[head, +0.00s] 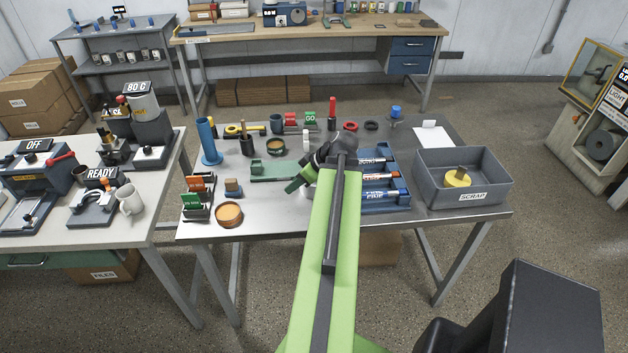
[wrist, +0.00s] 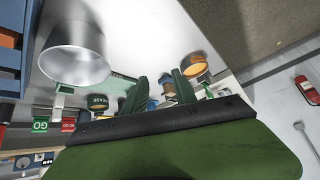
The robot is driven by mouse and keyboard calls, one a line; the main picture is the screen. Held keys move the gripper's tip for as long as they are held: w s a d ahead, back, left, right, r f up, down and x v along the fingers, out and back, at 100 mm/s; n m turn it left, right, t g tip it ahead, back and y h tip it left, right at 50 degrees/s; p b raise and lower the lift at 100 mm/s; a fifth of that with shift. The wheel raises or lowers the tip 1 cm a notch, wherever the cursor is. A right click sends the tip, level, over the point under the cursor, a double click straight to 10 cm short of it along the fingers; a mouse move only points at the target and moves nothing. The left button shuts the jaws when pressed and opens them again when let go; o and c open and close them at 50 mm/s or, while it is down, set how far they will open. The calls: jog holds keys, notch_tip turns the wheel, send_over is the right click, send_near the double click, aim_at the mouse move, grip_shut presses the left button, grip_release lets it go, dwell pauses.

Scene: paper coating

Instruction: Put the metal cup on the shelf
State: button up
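The metal cup (wrist: 75,52) shows in the wrist view as a shiny silver cylinder at the upper left, beside the blue rack. My gripper (head: 303,174) is over the middle of the steel table. In the wrist view its two dark green fingers (wrist: 158,90) are apart, with the cup off to their left and not between them. A grey stand (head: 112,66) with a lower shelf level is at the back left; I cannot tell if it is the task's shelf.
The blue rack (head: 387,204) with markers and the grey scrap bin (head: 463,195) are right of my arm. A blue post (head: 209,143), an orange-topped round tin (head: 229,214) and card holders (head: 197,197) stand left. The table's front strip is mostly clear.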

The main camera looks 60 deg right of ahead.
jog(key=t+h, duration=0.2)
send_near(303, 189)
jog(key=b+x, duration=0.2)
jog(key=b, duration=0.6)
jog(key=shift+w+d, duration=0.2)
jog(key=shift+w, duration=0.1)
jog(key=shift+w+r, duration=0.1)
jog(key=shift+w, duration=0.1)
jog(key=b+x, duration=0.4)
jog(key=x, duration=0.1)
jog(key=shift+s+f+b, duration=0.2)
jog(key=shift+f+b, duration=0.1)
jog(key=shift+f, duration=0.2)
jog(key=shift+r, duration=0.2)
grip_shut()
